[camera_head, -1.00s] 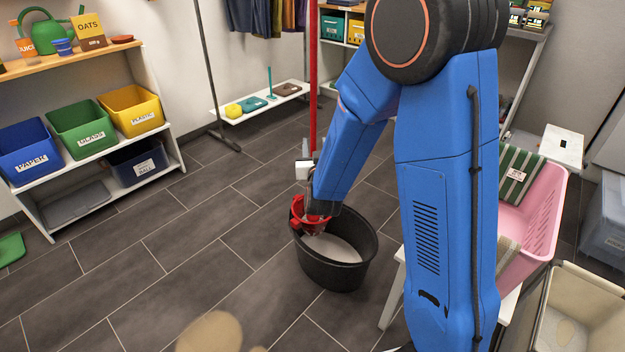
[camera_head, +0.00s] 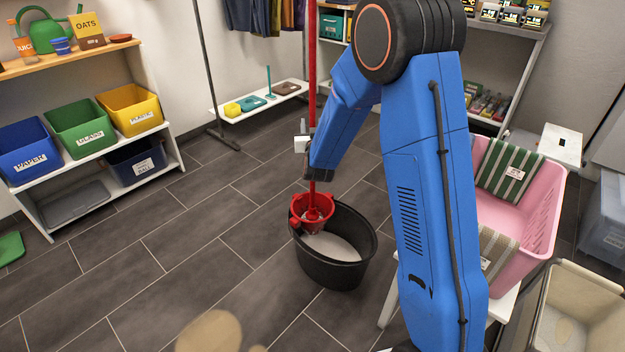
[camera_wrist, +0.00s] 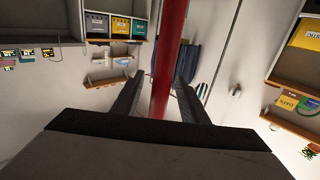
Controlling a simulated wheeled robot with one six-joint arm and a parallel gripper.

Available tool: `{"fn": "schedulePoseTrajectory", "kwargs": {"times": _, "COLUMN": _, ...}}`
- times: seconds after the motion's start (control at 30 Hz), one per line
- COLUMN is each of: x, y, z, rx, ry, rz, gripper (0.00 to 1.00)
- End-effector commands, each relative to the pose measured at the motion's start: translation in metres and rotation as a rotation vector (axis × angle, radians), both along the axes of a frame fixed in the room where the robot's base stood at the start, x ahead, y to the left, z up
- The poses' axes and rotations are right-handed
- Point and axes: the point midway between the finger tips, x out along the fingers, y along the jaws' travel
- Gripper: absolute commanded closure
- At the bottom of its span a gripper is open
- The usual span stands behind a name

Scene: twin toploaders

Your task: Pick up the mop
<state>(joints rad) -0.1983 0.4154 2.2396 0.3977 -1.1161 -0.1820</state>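The mop (camera_head: 312,75) has a long red pole that stands upright in the red wringer (camera_head: 312,213) of a black bucket (camera_head: 332,270). The mop's head is hidden inside the wringer. My gripper (camera_head: 304,158) is at the lower part of the pole, a little above the wringer. In the wrist view the red pole (camera_wrist: 168,50) runs between the two dark fingers of my gripper (camera_wrist: 161,80). The fingers stand apart, with a gap showing beside the pole, so they look open around it.
A pink basket (camera_head: 535,225) with striped cloths sits on a white stool right of my arm. A beige bin (camera_head: 590,305) stands at the lower right. Shelves with blue, green and yellow bins (camera_head: 130,108) are at the left.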

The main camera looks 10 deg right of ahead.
Motion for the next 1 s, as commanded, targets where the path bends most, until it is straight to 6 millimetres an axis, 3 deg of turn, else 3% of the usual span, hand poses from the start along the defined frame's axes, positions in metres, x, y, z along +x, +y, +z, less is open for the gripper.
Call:
{"fn": "schedulePoseTrajectory", "kwargs": {"times": 0.13, "x": 0.0125, "y": -0.0025, "z": 0.0005, "rx": 0.0, "ry": -0.001, "rz": -0.001, "gripper": 0.6}}
{"fn": "schedulePoseTrajectory", "kwargs": {"times": 0.4, "x": 0.0146, "y": -0.0025, "z": 0.0006, "rx": 0.0, "ry": -0.001, "rz": 0.0, "gripper": 0.6}}
{"fn": "schedulePoseTrajectory", "kwargs": {"times": 0.57, "x": 0.0144, "y": -0.0024, "z": 0.0006, "rx": 0.0, "ry": -0.001, "rz": 0.0, "gripper": 0.99}}
{"fn": "schedulePoseTrajectory", "kwargs": {"times": 1.0, "x": 0.0145, "y": -0.0023, "z": 0.008, "rx": 0.001, "ry": -0.003, "rz": 0.0, "gripper": 1.0}}
